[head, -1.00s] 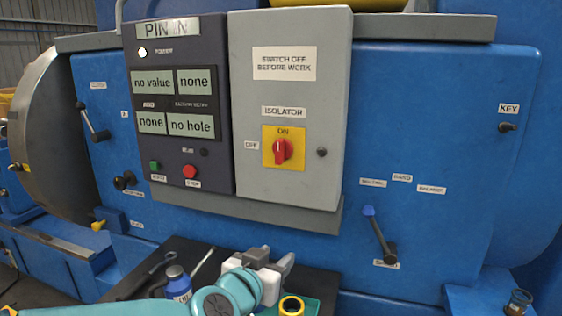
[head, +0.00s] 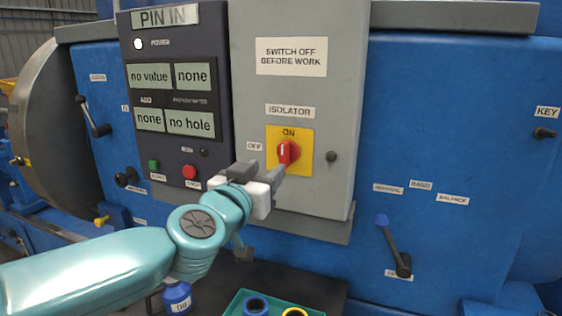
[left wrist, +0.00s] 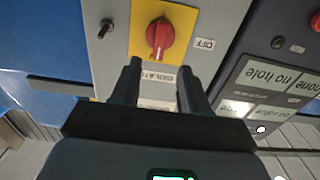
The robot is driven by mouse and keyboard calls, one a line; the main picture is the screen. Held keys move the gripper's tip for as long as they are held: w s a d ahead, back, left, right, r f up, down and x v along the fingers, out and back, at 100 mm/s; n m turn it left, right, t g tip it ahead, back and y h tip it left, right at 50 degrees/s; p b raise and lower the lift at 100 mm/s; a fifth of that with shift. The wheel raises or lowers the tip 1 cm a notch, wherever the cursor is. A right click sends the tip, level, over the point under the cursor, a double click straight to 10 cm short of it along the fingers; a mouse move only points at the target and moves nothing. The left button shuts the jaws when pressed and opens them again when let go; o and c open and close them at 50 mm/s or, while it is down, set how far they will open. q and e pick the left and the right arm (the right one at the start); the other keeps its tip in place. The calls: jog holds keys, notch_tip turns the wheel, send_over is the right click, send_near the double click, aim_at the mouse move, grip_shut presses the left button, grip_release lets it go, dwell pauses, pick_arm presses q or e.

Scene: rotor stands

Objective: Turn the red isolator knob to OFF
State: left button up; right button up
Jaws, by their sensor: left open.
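The red isolator knob (head: 288,153) sits on a yellow plate (head: 304,166) on the grey box. Its grip stands about upright, in line with the ON mark above; the OFF label (head: 255,146) is to its left. The left wrist view shows the knob (left wrist: 160,36) upside down, with the OFF label (left wrist: 204,44) to its right. My left gripper (head: 264,168) is open and empty, just below and left of the knob in the head view. In the left wrist view the fingertips (left wrist: 160,68) are apart, short of the knob. My right gripper is not in view.
A dark display panel (head: 182,98) with green and red buttons adjoins the grey box (head: 345,60). A small dark stud (head: 331,156) is right of the knob. A blue-tipped lever (head: 392,245) is lower right. A green tray (head: 238,302) and blue bottle (head: 177,297) are below.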

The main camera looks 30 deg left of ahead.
aim_at(283, 156)
pick_arm(q)
jog(key=x, duration=0.8)
jog(key=shift+w+f, duration=0.1)
jog(key=shift+w, duration=0.25)
jog(key=shift+s+d, duration=0.1)
jog(key=shift+s, duration=0.25)
jog(key=shift+c, duration=1.2)
grip_shut()
